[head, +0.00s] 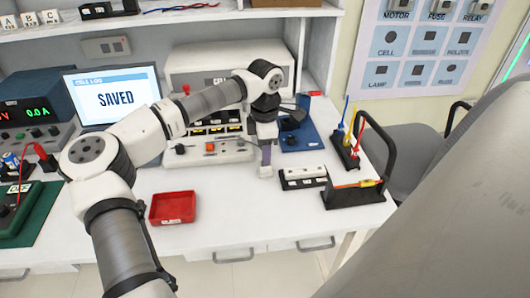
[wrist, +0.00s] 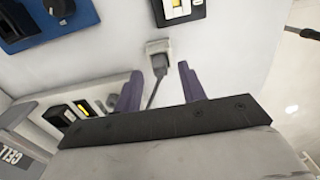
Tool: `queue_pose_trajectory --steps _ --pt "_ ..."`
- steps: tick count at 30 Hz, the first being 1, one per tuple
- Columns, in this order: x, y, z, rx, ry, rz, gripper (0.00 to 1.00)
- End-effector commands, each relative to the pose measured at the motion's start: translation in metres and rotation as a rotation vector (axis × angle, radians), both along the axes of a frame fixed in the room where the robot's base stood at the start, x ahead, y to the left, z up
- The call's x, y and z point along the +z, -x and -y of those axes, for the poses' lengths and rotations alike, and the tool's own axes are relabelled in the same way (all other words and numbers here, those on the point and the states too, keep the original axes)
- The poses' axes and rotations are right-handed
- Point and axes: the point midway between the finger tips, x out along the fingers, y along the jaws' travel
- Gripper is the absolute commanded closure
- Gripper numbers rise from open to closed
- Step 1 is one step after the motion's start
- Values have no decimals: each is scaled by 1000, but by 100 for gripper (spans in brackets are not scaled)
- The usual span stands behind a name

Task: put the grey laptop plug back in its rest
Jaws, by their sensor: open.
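A small grey plug (wrist: 159,64) with a grey cable shows in the wrist view. It is at the near side of a small pale block (wrist: 158,46), apparently its rest, on the white worktop. I cannot tell whether it is fully seated. My gripper (wrist: 158,72) is open, with one purple finger on each side of the plug and cable, apart from them. In the head view my gripper (head: 265,157) points down just over the pale block (head: 265,171); the plug is hidden or too small to make out there. The laptop (head: 116,97) stands open at the back left, its screen reading SAVED.
A control panel with switches (head: 205,151) is left of my gripper and a blue fixture (head: 297,138) behind it. A black-and-white block (head: 302,177) and a black holder (head: 354,195) stand to the right. A red tray (head: 172,207) lies front left.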

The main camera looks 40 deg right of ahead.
Motion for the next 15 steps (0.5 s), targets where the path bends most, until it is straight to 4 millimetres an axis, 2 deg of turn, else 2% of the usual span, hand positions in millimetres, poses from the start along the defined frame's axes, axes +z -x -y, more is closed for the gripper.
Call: queue_pose_trajectory --steps 9,15 --pt "72 0 1 0 3 4 59" --pt "107 0 1 -1 2 3 59"
